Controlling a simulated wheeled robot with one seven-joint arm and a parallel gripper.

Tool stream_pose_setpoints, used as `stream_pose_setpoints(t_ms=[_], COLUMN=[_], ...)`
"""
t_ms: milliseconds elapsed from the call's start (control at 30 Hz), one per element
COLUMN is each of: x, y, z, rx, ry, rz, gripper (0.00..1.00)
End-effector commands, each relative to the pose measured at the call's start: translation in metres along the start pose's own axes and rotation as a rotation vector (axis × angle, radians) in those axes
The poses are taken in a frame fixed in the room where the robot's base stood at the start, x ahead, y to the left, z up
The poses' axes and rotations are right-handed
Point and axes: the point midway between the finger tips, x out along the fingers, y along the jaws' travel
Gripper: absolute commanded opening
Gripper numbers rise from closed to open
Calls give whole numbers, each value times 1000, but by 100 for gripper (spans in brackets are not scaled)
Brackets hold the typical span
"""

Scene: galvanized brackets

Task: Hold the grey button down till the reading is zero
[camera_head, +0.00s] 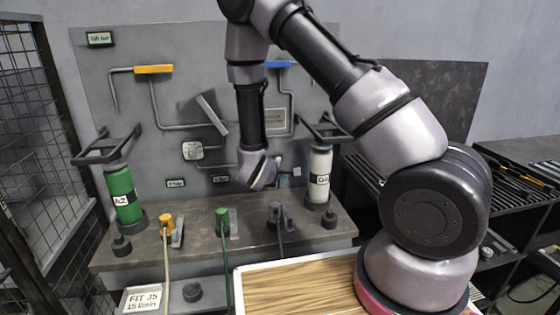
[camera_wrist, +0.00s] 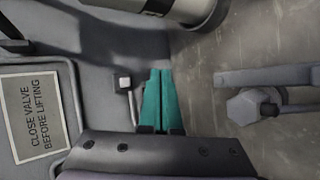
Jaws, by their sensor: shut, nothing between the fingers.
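My gripper (camera_wrist: 159,72) shows as two teal fingers pressed together in the wrist view, with nothing between them. In that view a small pale grey square button (camera_wrist: 124,82) on a thin stem is beside the fingers, with a visible gap sideways; its depth relative to the tips is unclear. In the head view a small pale piece (camera_head: 297,171), probably the same button, is just right of my wrist. A small display (camera_head: 100,39) at the panel's upper left seems to read 150 bar. Two smaller displays (camera_head: 176,183) (camera_head: 220,179) lower down are too small to read.
A white cylinder (camera_head: 319,178) and a green one (camera_head: 122,194) stand on the bench. Orange (camera_head: 166,221), green (camera_head: 222,217) and grey (camera_head: 275,213) couplings line it. A valve sign (camera_wrist: 35,115) is on the panel. A wire-mesh fence (camera_head: 35,120) is at left.

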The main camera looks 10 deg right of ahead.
Motion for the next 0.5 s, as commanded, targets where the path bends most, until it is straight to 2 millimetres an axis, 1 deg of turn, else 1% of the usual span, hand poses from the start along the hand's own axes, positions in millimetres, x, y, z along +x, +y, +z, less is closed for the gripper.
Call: stream_pose_setpoints(t_ms=[167, 267, 500], x=[2, 6, 29], y=[2, 5, 21], z=[-1, -4, -20], rx=[1, 2, 3], ry=[-1, -1, -1], rz=[0, 1, 1], gripper=[0, 0, 0])
